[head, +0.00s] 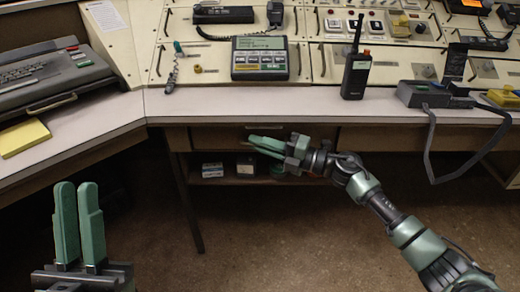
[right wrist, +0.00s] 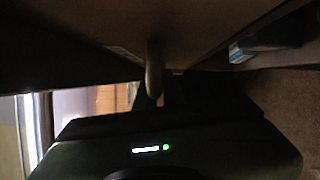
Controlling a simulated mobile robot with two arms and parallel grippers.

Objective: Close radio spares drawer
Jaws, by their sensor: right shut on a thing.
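The drawer (head: 212,136) is a brown front under the worktop, left of centre in the head view. It looks about level with the desk front, but I cannot tell exactly how far out it stands. My right gripper (head: 252,144) reaches in from the right and is shut on the drawer's handle. The handle (right wrist: 154,68) shows in the right wrist view as a pale bar against the brown panel (right wrist: 190,25). The fingers hide most of it in the head view.
A desk leg (head: 188,205) stands to the left. A handheld radio (head: 357,75) is on the worktop, and a dark strap (head: 432,150) hangs at right. The front floor is open.

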